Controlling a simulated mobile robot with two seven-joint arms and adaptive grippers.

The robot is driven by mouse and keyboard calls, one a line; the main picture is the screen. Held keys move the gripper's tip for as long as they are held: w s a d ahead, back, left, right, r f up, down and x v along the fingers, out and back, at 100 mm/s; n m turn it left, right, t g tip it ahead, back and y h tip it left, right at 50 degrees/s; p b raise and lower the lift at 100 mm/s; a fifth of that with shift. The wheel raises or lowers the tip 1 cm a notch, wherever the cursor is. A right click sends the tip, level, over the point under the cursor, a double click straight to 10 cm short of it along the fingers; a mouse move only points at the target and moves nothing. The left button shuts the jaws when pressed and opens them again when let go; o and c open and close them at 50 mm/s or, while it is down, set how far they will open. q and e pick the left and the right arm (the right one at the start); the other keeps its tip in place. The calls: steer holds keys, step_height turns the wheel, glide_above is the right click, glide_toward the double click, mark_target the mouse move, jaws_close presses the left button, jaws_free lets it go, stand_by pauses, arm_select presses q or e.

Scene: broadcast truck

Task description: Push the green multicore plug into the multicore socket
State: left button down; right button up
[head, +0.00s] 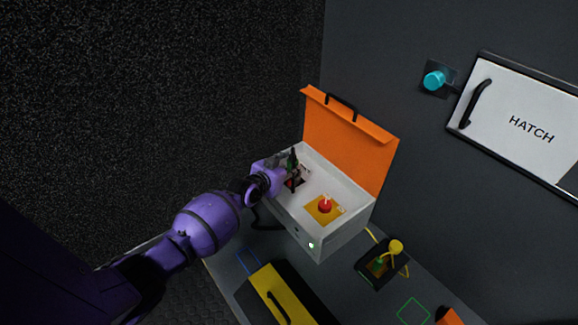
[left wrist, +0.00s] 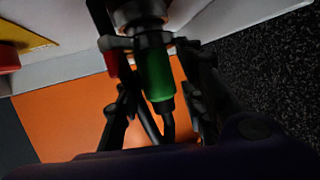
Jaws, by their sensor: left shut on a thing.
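The green multicore plug (left wrist: 158,75) shows between the fingers of my left gripper (left wrist: 158,90), which is shut on it. Dark cables leave the plug's rear end. Its front end meets a dark round collar (left wrist: 140,14) at the light panel; I cannot tell how far in it sits. In the head view my left gripper (head: 287,168) is over the left part of the light grey box (head: 325,240), and the plug (head: 292,158) stands about upright. The fingers hide most of the socket there. My right gripper is not in view.
The box's orange lid (head: 350,140) stands open behind. A red button (head: 325,205) on a yellow plate is to the right of the gripper. A black holder (head: 383,265) with a yellow cable and a yellow-and-black case (head: 285,295) are in front. The wall has a hatch (head: 525,115).

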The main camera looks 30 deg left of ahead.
arm_select(q)
steer(key=shift+f, duration=0.15)
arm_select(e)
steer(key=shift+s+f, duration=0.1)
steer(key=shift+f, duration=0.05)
arm_select(q)
steer(key=shift+f+b, duration=0.3)
steer(key=c, duration=1.1)
jaws_free()
steer(key=shift+s, duration=0.1)
steer(key=v, duration=1.1)
steer(key=shift+s+r, duration=0.25)
steer(key=shift+s, duration=0.1)
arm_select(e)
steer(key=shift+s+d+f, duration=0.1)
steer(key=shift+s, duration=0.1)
